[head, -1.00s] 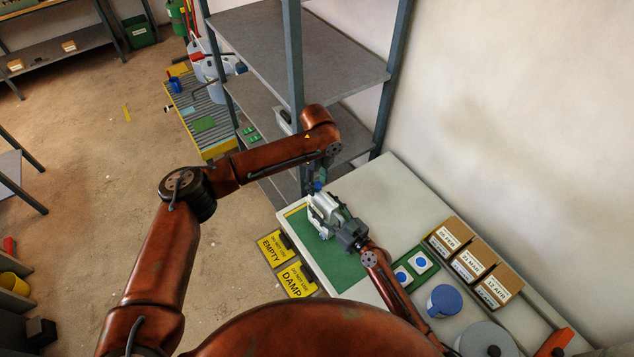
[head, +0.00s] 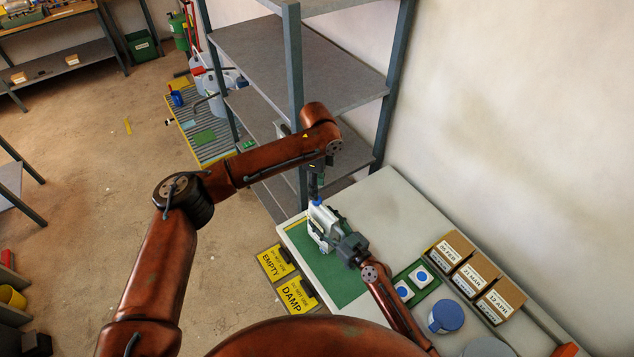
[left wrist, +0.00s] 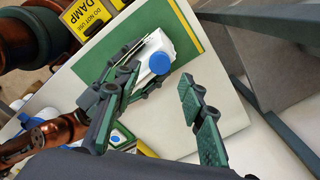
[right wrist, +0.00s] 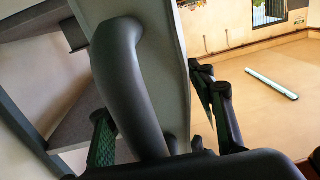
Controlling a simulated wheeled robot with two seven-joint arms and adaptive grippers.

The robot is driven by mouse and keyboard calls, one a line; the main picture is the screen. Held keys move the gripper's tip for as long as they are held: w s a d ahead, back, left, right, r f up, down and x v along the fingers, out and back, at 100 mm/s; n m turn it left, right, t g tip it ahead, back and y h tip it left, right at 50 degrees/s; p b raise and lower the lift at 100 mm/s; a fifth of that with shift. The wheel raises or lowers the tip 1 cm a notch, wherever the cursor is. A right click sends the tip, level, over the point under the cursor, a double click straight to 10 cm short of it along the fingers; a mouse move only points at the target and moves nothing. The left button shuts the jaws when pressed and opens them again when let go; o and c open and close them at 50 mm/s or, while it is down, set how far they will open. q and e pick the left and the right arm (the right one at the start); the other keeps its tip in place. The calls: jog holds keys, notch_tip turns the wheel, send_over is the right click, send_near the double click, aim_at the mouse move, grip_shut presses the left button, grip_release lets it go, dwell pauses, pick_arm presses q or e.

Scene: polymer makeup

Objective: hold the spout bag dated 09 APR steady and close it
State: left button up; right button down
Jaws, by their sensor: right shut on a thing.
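The spout bag (head: 321,226) is white with a blue cap and stands on the green mat (head: 342,281) at the bench's left end. Its date cannot be read. My right gripper (head: 346,247) is shut on the bag's near side. In the right wrist view a dark curved bar (right wrist: 122,60) and a pale panel (right wrist: 168,40) fill the space between its fingers. My left gripper (head: 316,190) is above the bag, pointing down. In the left wrist view its fingers are apart, with the blue cap (left wrist: 160,63) beyond them and roughly between them.
Yellow EMPTY (head: 274,262) and DAMP (head: 297,294) signs are at the bench's left edge. Two blue-dotted white pieces sit on a green tray (head: 411,282). Dated brown boxes (head: 477,273) and a blue-lidded jar (head: 446,316) stand right. A grey shelf rack (head: 292,70) rises behind.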

pick_arm(q)
jog(key=n, duration=0.2)
jog(key=r+n, duration=0.1)
jog(key=n, duration=0.3)
jog(key=shift+r, duration=0.25)
jog(key=n, duration=0.2)
jog(key=r+n, duration=0.1)
jog(key=n, duration=0.1)
jog(key=shift+f, duration=4.05)
jog(key=shift+c, duration=0.4)
grip_shut()
